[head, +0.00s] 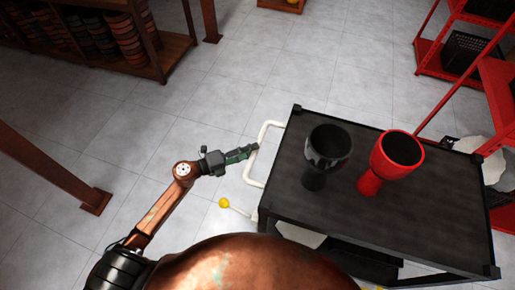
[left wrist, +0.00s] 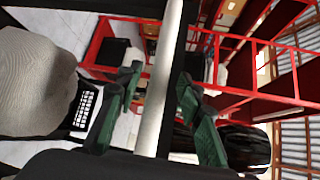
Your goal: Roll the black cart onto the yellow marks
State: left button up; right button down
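The black cart (head: 310,215) stands at the right in the head view, with a white tubular handle (head: 266,135) on its left side. A black goblet drum (head: 328,150) and a red goblet drum (head: 390,160) stand upright on its top. My left gripper (head: 247,153) is at the handle. In the left wrist view, the white handle bar (left wrist: 160,80) passes between its green finger pads, with gaps on both sides, so it is open around the bar. My right gripper is out of view. I cannot make out yellow floor marks for certain; small yellow bits show at the bottom edge.
A red shelf (head: 497,85) stands close on the right. A wooden rack (head: 165,60) and a brown post (head: 50,165) are at the left. The tiled floor between is clear.

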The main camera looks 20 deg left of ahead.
pick_arm(q)
jog(key=shift+x, duration=1.6)
grip_shut()
